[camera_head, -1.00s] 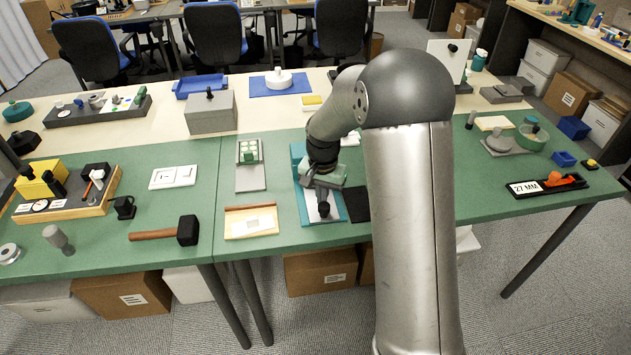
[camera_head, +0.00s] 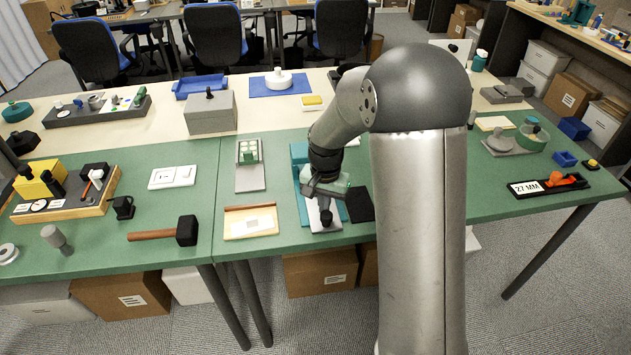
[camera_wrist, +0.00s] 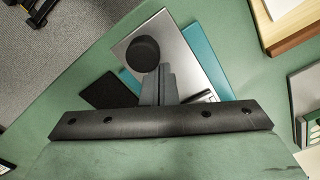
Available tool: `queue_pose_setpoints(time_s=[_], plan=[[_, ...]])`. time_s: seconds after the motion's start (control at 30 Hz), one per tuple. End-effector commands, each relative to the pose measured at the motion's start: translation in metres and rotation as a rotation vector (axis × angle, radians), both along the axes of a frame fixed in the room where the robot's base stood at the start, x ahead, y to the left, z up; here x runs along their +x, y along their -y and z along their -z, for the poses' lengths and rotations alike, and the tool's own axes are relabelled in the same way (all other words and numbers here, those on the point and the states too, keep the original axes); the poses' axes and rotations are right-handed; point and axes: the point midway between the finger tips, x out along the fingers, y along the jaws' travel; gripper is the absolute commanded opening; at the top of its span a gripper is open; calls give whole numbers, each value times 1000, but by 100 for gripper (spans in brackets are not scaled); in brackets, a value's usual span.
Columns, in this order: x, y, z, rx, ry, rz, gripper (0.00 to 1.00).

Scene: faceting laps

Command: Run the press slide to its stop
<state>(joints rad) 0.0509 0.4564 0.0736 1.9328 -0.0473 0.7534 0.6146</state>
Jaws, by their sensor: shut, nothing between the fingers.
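The press has a teal base (camera_head: 299,154) on the green table, with a silver slide plate (camera_head: 318,229) carrying an upright black knob (camera_head: 326,216) at its near end. In the wrist view the plate (camera_wrist: 177,38), round knob (camera_wrist: 142,53) and teal base (camera_wrist: 207,62) show ahead of my fingers. My gripper (camera_head: 325,191) is shut and empty, low over the plate, on the far side of the knob. In the wrist view its fingertips (camera_wrist: 160,72) are right beside the knob; I cannot tell if they touch. My arm and gripper hide the middle of the press.
A black pad (camera_head: 360,204) lies right of the press. A wooden tray (camera_head: 250,222) and a grey fixture with pale green pads (camera_head: 250,178) lie to its left. A mallet (camera_head: 187,230) is farther left. The near table edge is close to the knob.

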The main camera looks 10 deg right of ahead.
Motion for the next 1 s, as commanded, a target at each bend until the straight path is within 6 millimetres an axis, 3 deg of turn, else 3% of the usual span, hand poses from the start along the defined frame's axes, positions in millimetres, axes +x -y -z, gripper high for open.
queue_pose_setpoints(time_s=[0.27, 0.73, 1.0], plan=[[-5, 0, 0, 1, -1, 0, 0], [9, 0, 0, 0, -1, 0, 0], [10, 0, -16, -1, 1, 0, 0]])
